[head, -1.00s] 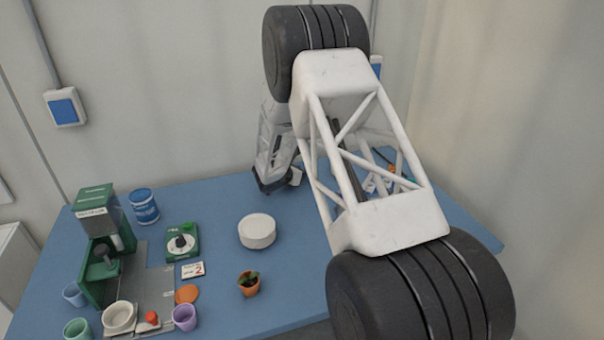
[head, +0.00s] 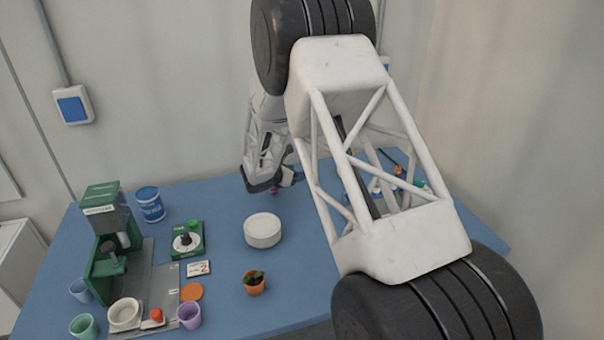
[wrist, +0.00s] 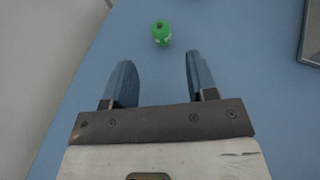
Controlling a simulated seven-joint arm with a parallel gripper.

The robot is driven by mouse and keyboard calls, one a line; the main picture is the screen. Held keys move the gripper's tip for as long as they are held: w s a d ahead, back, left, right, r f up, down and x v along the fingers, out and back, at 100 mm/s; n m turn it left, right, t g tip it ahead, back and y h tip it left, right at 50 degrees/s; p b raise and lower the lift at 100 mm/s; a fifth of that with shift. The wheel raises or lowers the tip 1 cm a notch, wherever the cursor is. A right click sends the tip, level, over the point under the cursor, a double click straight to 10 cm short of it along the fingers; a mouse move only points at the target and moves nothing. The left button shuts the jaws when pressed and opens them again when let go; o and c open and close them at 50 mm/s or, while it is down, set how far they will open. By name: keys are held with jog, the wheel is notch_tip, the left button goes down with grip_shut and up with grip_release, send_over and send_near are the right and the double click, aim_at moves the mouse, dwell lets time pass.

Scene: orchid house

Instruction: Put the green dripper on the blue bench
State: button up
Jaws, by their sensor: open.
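The green dripper (wrist: 161,33) appears in the wrist view as a small green bottle-like thing with a darker nub on top and pale marks on its side. It is on the blue bench (wrist: 235,75), a little beyond my fingertips and apart from them. My gripper (wrist: 159,66) is open, with nothing between its two blue-grey fingers. In the head view the blue bench (head: 330,300) spans the room's back wall, and my gripper is over its far part. A small green thing (head: 420,184) shows behind my arm there; I cannot tell if it is the dripper.
My arm hides much of the right side. A dark-edged grey thing (wrist: 312,35) lies right in the wrist view.

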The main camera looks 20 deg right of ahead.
jog(key=shift+v, duration=2.15)
jog(key=s+d+r+m+g+y, duration=0.1)
jog(key=s+r+m+g+y, duration=0.1)
jog(key=s+r+m, duration=0.65)
jog(key=s+d+r+m+g+y, duration=0.1)
jog(key=s+r+m+g+y, duration=0.2)
jog(key=s+r, duration=1.05)
jog(key=s+a+m+y, duration=0.2)
jog(key=s+m, duration=0.2)
jog(key=s, duration=0.7)
jog(key=s+a+m+t+y, duration=0.1)
jog(key=s+m, duration=0.3)
jog(key=s, duration=0.6)
jog(key=s+a+m+y, duration=0.4)
jog(key=s, duration=0.7)
jog(key=shift+s+r, duration=0.15)
jog(key=shift+s, duration=0.2)
